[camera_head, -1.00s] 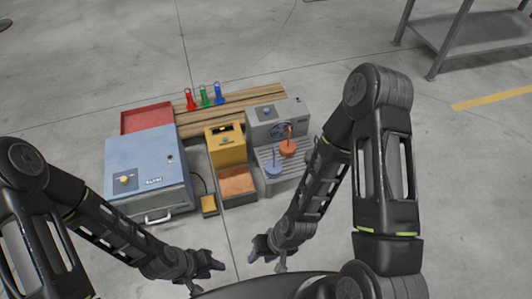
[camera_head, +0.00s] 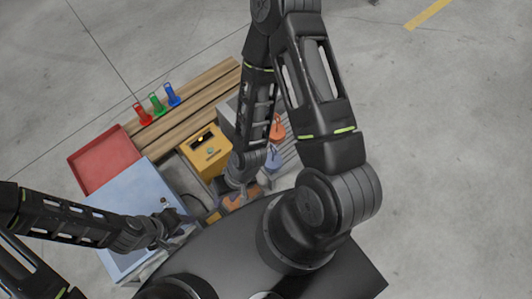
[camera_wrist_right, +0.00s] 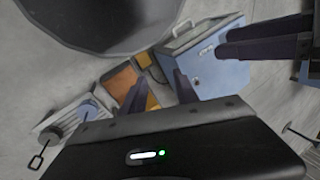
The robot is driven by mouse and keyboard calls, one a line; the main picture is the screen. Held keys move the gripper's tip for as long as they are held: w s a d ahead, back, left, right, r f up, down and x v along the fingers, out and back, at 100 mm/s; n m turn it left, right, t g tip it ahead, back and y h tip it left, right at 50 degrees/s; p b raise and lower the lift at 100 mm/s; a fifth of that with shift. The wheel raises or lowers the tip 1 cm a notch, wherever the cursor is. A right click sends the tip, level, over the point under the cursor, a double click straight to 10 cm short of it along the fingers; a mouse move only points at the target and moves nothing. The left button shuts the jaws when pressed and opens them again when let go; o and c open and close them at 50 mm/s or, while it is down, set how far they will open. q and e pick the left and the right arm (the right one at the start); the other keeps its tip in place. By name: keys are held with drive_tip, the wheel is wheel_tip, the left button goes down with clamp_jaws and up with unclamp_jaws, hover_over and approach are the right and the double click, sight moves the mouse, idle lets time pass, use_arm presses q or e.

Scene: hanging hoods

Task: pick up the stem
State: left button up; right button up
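An orange piece with a thin upright stem (camera_head: 277,128) stands on the grey slatted stand at the right of the bench group. A blue piece with a stem (camera_head: 273,159) stands nearer me on it. The right wrist view shows a blue round piece (camera_wrist_right: 87,111) at the left. I cannot tell which stem is meant. My right gripper (camera_head: 235,200) is over the orange-brown tray, left of the blue piece. Its fingers (camera_wrist_right: 160,92) are apart and empty. My left gripper (camera_head: 187,222) is by the blue box, and its two fingers (camera_wrist_right: 265,42) show apart, empty.
A light-blue box (camera_head: 128,205) and a red tray (camera_head: 103,158) are at the left. A yellow box (camera_head: 206,150) is in the middle. Red (camera_head: 142,113), green (camera_head: 156,103) and blue (camera_head: 172,95) holders stand behind on wooden planks (camera_head: 190,108). The floor at right is clear.

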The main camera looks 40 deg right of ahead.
drive_tip(key=shift+s, duration=0.1)
drive_tip(key=shift+o, duration=0.8)
drive_tip(key=shift+d, duration=0.1)
drive_tip(key=o, duration=0.4)
drive_tip(key=w+d+f+m+b, duration=0.1)
drive_tip(key=f+b, duration=0.1)
drive_tip(key=w+d+f+b, duration=0.1)
drive_tip(key=d+f+b, duration=0.1)
drive_tip(key=f, duration=0.1)
drive_tip(key=w+d+f+m+h+b, duration=0.1)
drive_tip(key=d+f+b, duration=0.1)
drive_tip(key=shift+d+f+m, duration=0.15)
drive_tip(key=shift+m, duration=0.15)
drive_tip(key=shift+o, duration=0.2)
drive_tip(key=m+h+b, duration=0.3)
drive_tip(key=m+b, duration=1.1)
drive_tip(key=b, duration=0.7)
hover_over(273, 146)
drive_tip(key=shift+g, duration=0.3)
wheel_tip(273, 146, down, 11)
drive_tip(key=shift+f, duration=0.2)
drive_tip(key=shift+r, duration=0.2)
